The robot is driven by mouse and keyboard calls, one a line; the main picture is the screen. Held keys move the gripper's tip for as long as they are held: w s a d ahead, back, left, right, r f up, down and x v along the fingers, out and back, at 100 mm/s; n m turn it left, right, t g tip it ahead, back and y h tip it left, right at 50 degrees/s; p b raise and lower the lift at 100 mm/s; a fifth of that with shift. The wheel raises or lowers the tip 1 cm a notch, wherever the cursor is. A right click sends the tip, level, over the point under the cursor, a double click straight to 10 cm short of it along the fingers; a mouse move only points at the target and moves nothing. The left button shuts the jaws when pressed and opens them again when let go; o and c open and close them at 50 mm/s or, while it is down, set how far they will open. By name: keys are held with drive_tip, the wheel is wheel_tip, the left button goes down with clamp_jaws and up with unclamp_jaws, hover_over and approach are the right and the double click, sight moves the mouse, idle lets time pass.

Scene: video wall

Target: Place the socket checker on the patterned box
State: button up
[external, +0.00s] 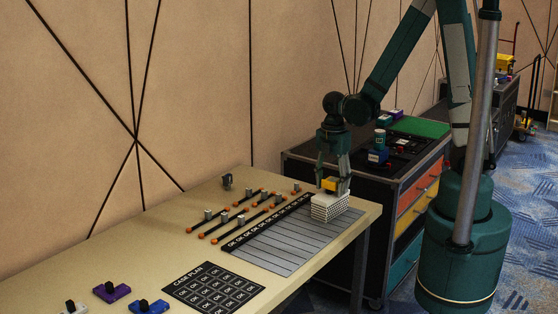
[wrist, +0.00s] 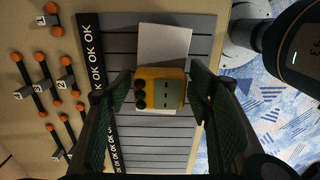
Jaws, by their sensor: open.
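The socket checker (wrist: 160,90) is a small yellow block with a grey face and dark round parts at one side. It shows in the external view (external: 329,184) on top of the patterned box (external: 330,208), a white box with a dotted pattern on its sides. In the wrist view the box's plain pale top (wrist: 165,42) shows beyond the checker. My gripper (external: 333,180) is open, with its fingers (wrist: 160,92) on either side of the checker and gaps visible beside it. The checker appears to rest on the box; the contact is partly hidden.
The box stands on a grey slatted panel (external: 285,240) beside a black strip marked OK (external: 265,224). Orange-ended rods (external: 240,215) lie to the left. A "case plan" card (external: 213,288) and purple blocks (external: 112,292) are nearer the front. A tool cabinet (external: 400,175) stands behind.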

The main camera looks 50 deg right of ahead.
drive_tip(key=shift+r, duration=0.2)
wheel_tip(320, 180, up, 12)
drive_tip(key=p, duration=0.3)
idle(0.6)
drive_tip(key=shift+r, duration=0.1)
idle(0.7)
wheel_tip(320, 180, up, 13)
drive_tip(key=m+t, duration=0.5)
drive_tip(key=m, duration=0.8)
hover_over(332, 179)
drive_tip(key=s+d, duration=0.3)
drive_tip(key=s, duration=0.2)
drive_tip(key=r+m, duration=0.1)
drive_tip(key=s+r+m+t, duration=0.1)
drive_tip(key=m, duration=0.1)
drive_tip(key=s+r+m+t, duration=0.1)
drive_tip(key=m, duration=0.1)
drive_tip(key=shift+d, duration=0.35)
